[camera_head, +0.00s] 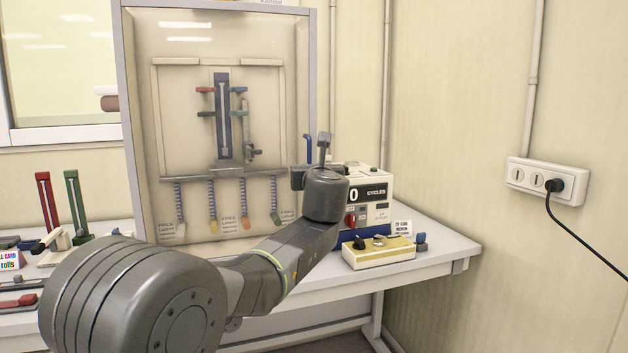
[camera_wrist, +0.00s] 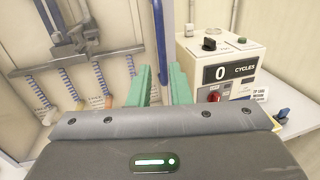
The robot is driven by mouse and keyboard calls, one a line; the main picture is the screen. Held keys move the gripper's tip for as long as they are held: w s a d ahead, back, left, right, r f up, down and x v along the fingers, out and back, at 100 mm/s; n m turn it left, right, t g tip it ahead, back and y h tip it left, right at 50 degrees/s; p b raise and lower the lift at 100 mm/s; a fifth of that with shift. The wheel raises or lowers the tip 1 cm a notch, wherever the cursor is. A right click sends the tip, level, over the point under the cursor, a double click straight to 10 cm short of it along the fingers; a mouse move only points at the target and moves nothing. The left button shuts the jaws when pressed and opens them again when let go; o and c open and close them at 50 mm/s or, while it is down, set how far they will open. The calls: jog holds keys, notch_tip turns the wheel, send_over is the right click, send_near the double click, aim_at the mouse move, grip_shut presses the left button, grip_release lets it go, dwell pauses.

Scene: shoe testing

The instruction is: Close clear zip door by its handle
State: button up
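The clear door (camera_head: 225,40) is a see-through panel in a grey frame, in front of a test rig with hanging springs. I cannot tell whether it is fully shut or ajar. Its blue upright handle (camera_head: 308,146) is at the right edge, just beyond my wrist. In the wrist view the handle (camera_wrist: 162,35) runs down between the two green fingers of my gripper (camera_wrist: 161,88). The fingers are apart, one on each side of the handle in the picture. I see no clear contact. The handle's lower end is hidden behind the gripper body.
A cycle counter box (camera_head: 372,195) reading 0 stands close right of the gripper. A yellow-sided control box (camera_head: 378,252) sits in front of it on the white table (camera_head: 445,245). Red and green stands (camera_head: 74,205) are at the left. A wall socket (camera_head: 545,180) is far right.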

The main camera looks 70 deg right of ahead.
aim_at(309, 161)
jog(key=shift+v, duration=1.2)
jog(key=shift+d, duration=0.1)
jog(key=p+x, duration=0.5)
jog(key=x, duration=0.7)
jog(key=shift+r, duration=0.1)
jog(key=shift+p+x, duration=0.45)
jog(key=shift+x, duration=0.4)
